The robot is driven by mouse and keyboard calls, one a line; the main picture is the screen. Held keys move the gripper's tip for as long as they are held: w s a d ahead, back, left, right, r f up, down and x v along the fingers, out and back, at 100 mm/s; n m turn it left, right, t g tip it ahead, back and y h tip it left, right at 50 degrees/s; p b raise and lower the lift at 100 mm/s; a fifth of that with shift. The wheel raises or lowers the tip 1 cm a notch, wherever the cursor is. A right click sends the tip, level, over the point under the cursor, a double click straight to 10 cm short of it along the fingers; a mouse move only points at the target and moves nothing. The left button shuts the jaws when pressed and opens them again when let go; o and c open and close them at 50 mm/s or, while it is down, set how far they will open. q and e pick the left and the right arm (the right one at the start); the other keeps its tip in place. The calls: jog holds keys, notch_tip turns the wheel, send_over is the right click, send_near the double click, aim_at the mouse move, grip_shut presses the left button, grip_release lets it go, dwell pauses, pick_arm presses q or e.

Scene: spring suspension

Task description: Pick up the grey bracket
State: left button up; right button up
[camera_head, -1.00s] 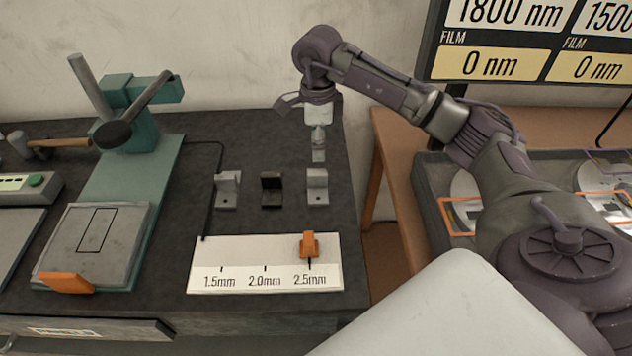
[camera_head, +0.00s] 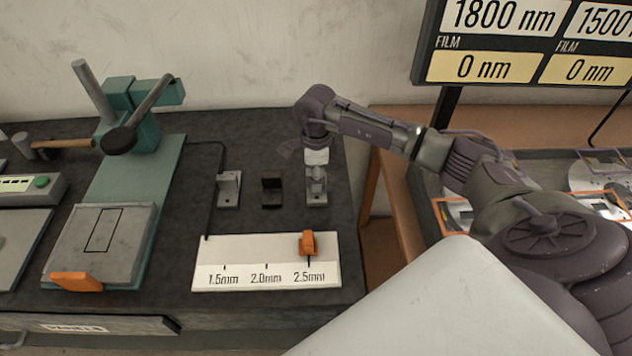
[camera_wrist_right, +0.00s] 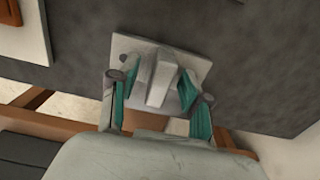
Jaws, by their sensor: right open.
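Three L-shaped brackets stand in a row on the dark bench: a light grey one (camera_head: 228,190) at left, a near-black one (camera_head: 271,193) in the middle, and a grey one (camera_head: 317,198) at right. My right gripper (camera_head: 316,180) points down right at the right grey bracket and hides its upper part. In the right wrist view, the open fingers (camera_wrist_right: 155,95) stand on either side of that grey bracket's upright (camera_wrist_right: 163,76); its base plate (camera_wrist_right: 125,46) shows behind. I cannot tell whether the fingers touch it. My left gripper is not in view.
A white scale plate (camera_head: 225,252) with an orange slider (camera_head: 308,243) at 2.5mm lies in front of the brackets. A teal press (camera_head: 140,120) stands at left. The bench's right edge is close to the right bracket; a display (camera_head: 530,45) stands beyond.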

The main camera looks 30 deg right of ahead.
grip_shut()
jog(key=shift+r, duration=0.15)
